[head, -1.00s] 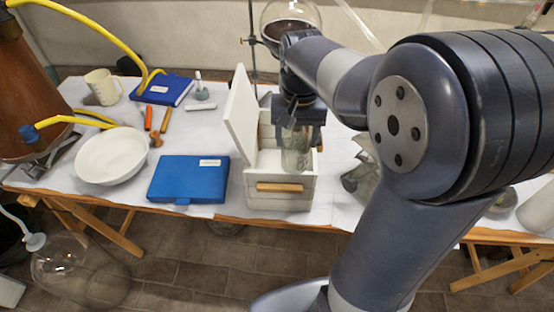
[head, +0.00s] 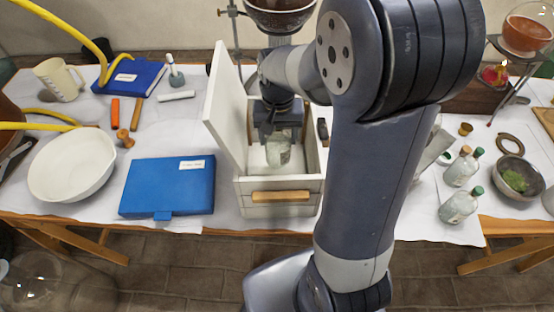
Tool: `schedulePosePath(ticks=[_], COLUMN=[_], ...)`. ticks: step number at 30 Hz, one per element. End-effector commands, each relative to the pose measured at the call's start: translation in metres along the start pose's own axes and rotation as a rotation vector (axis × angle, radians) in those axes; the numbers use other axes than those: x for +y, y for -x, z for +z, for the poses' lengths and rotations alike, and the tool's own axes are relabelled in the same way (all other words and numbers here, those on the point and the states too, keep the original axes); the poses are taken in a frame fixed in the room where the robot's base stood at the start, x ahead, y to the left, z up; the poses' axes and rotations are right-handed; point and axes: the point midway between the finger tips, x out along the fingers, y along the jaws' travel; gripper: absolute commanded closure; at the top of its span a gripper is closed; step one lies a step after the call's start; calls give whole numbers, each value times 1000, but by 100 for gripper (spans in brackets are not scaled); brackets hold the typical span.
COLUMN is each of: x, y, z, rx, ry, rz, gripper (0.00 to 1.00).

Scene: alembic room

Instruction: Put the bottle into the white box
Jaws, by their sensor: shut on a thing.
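The white box (head: 240,196) stands on the table with its lid (head: 228,105) swung up on the left side and a wooden handle on its front. My gripper (head: 279,140) points down into the open box and is shut on a clear glass bottle (head: 278,155). The bottle is inside the box's opening, between its walls. The front wall hides the box floor, so I cannot tell whether the bottle touches it.
A blue case (head: 168,186) and a white bowl (head: 72,165) lie left of the box. Several glass bottles with green caps (head: 462,167) and a bowl of green matter (head: 516,180) stand at right. A round flask (head: 280,12) hangs behind the box.

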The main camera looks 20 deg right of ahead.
Motion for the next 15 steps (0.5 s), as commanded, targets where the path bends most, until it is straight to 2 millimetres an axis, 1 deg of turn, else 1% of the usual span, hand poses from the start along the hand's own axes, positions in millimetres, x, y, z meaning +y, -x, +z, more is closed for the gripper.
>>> schedulePosePath(ticks=[1,3,8,12,15], x=[0,0,0,0,0], y=[-10,-20,-34,-54,-65], z=[0,0,0,0,0], rx=[-4,-3,0,-3,-1], ry=[0,0,0,0,0], rz=[1,1,0,1,0], gripper=[100,100,100,100,100])
